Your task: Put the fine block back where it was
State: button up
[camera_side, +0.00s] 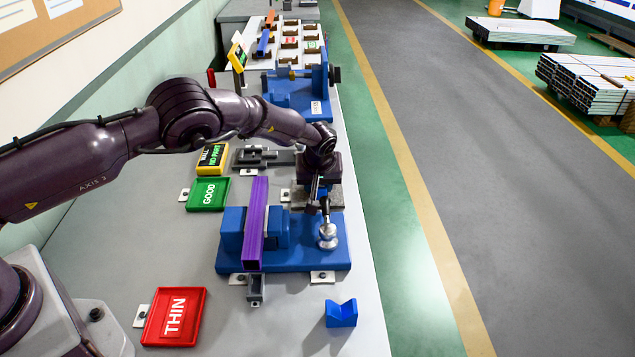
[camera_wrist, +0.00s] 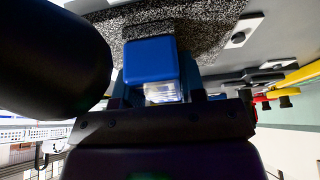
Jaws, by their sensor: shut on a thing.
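My gripper (camera_side: 320,193) is at the right side of the bench, low over a grey pad (camera_side: 335,203) behind the blue vise. In the wrist view my gripper (camera_wrist: 160,95) is shut on a blue block (camera_wrist: 150,58), which I take for the fine block. The block sits between the dark fingers, in front of a speckled grey surface (camera_wrist: 205,30). I cannot tell whether it touches that surface. In the side view the block is mostly hidden by my gripper.
A purple profile (camera_side: 254,225) lies across the blue vise (camera_side: 300,258), whose silver handle (camera_side: 327,236) stands close to my gripper. Nearby are a green GOOD tray (camera_side: 208,194), a red THIN tray (camera_side: 174,316), a yellow-edged sign block (camera_side: 212,159) and a blue V-block (camera_side: 341,313).

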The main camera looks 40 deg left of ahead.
jog(key=o, duration=1)
jog(key=shift+s+f, duration=0.3)
jog(key=shift+f, duration=0.4)
jog(key=shift+c, duration=0.2)
jog(key=shift+o, duration=0.4)
jog(key=shift+s+a, duration=0.1)
jog(key=shift+a, duration=0.05)
jog(key=w+v, duration=0.1)
jog(key=v, duration=1.2)
jog(key=shift+r, duration=0.45)
jog(key=s+a+r+m+h, duration=0.2)
jog(key=s+r, duration=0.5)
jog(key=r, duration=0.3)
jog(key=s+a+r+m+h, duration=0.1)
jog(key=s+a+r, duration=0.1)
jog(key=s+r, duration=0.65)
jog(key=s+r+m+t, duration=0.1)
jog(key=s+m, duration=0.2)
jog(key=s, duration=0.7)
jog(key=s+r+m+t, duration=0.1)
jog(key=s+r+m, duration=0.1)
jog(key=s, duration=0.8)
jog(key=shift+s+d+r+m, duration=0.25)
jog(key=shift+s+r+m, duration=0.15)
jog(key=shift+m, duration=0.1)
